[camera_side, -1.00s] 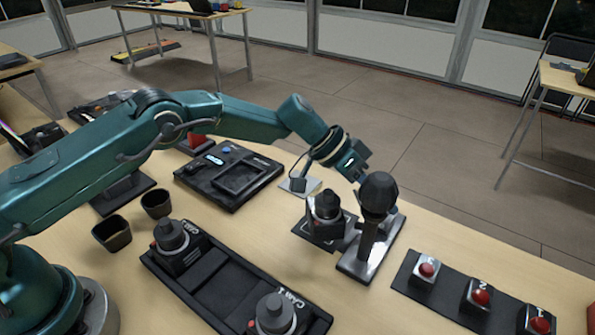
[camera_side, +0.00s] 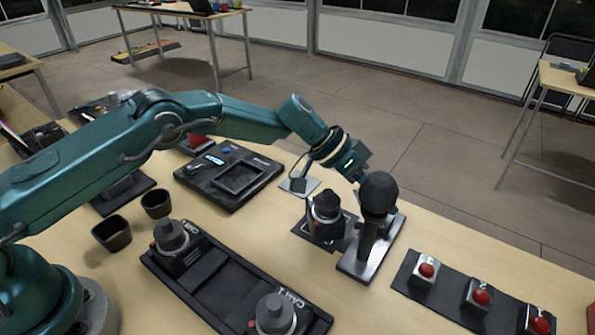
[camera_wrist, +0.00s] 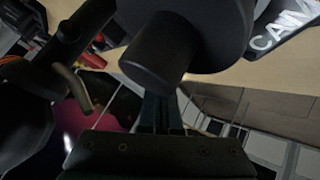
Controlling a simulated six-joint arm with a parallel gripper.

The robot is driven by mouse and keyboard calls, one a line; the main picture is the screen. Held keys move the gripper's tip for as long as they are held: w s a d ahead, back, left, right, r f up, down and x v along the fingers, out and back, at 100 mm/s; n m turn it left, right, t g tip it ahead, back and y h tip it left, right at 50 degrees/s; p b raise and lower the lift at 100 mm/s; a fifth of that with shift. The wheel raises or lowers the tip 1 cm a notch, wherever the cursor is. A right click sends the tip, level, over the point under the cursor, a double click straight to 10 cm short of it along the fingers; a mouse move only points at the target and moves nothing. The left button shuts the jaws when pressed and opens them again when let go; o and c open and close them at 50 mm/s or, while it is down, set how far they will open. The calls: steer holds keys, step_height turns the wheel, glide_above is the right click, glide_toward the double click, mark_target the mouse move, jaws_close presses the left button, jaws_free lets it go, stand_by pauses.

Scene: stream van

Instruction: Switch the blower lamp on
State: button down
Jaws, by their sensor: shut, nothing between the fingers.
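I cannot tell for certain which item is the blower lamp. My gripper (camera_side: 358,176) is shut and empty, pointing down just behind a black microphone-like head (camera_side: 379,194) on a stand. It is above and to the right of a small dark camera-like unit (camera_side: 325,208) on a black mat. In the wrist view, the shut fingers (camera_wrist: 162,108) are close to a large dark round body with a short cylinder (camera_wrist: 160,62), which partly covers them. I cannot tell if they touch. No lit lamp is clear in either view.
A black strip with several red buttons (camera_side: 481,296) lies at right. A long black tray (camera_side: 215,282) holds two camera-like units in front. A black panel (camera_side: 226,177) and two dark cups (camera_side: 113,233) are at left. Bare table shows between the panel and tray.

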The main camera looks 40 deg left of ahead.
steer(key=shift+f, duration=0.4)
steer(key=shift+w+f, duration=0.1)
steer(key=shift+f, duration=0.2)
stand_by(0.5)
steer(key=shift+r, duration=0.15)
steer(key=shift+r, duration=0.6)
steer(key=shift+s+r, duration=0.25)
steer(key=shift+r, duration=1)
steer(key=shift+s+r, duration=0.2)
steer(key=shift+r, duration=1.05)
